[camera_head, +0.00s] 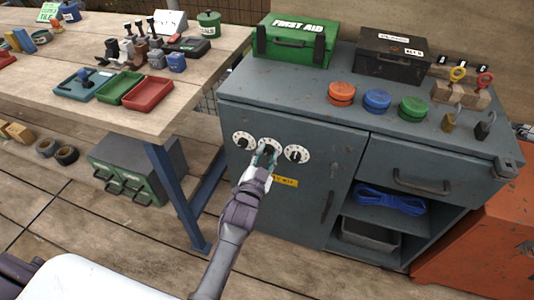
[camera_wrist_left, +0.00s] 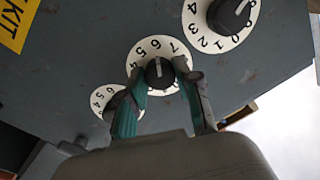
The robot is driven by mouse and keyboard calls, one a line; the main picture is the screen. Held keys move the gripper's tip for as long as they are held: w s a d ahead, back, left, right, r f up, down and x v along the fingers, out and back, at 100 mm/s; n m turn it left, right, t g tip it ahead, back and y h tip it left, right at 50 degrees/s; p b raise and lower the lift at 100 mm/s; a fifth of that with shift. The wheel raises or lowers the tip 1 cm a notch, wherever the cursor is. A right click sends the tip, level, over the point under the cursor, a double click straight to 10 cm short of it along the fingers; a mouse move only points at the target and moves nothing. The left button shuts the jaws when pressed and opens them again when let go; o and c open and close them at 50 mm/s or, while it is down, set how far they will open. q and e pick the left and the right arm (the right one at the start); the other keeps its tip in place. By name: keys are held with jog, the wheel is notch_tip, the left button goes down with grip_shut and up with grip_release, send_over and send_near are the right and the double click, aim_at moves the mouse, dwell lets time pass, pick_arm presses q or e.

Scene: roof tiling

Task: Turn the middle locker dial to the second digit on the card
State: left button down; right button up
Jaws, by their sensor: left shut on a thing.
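Three white dials with black knobs sit in a row on the front of the grey locker cabinet (camera_head: 300,112). My left gripper (camera_head: 266,160) is at the middle dial (camera_head: 268,143) and hides part of it. In the left wrist view the teal-padded fingers of my gripper (camera_wrist_left: 160,78) are shut on the black knob of the middle dial (camera_wrist_left: 147,47). Its digits show around the rim, partly covered. The left dial (camera_head: 243,140) and right dial (camera_head: 297,153) stand clear on either side. I cannot tell which card bears the digits. My right gripper is not in view.
A yellow label (camera_head: 285,181) is just below the dials. On the cabinet top stand a green first aid box (camera_head: 290,45), a dark box (camera_head: 392,57) and coloured round lids. A wooden workbench (camera_head: 200,62) with trays stands at the left, its blue leg near my left arm.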

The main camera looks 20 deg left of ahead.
pick_arm(q)
jog(key=shift+f, duration=0.1)
jog(key=c, duration=0.8)
grip_release()
jog(key=shift+s, duration=0.1)
jog(key=s, duration=1.2)
jog(key=shift+w+f, duration=0.1)
jog(key=shift+f, duration=0.05)
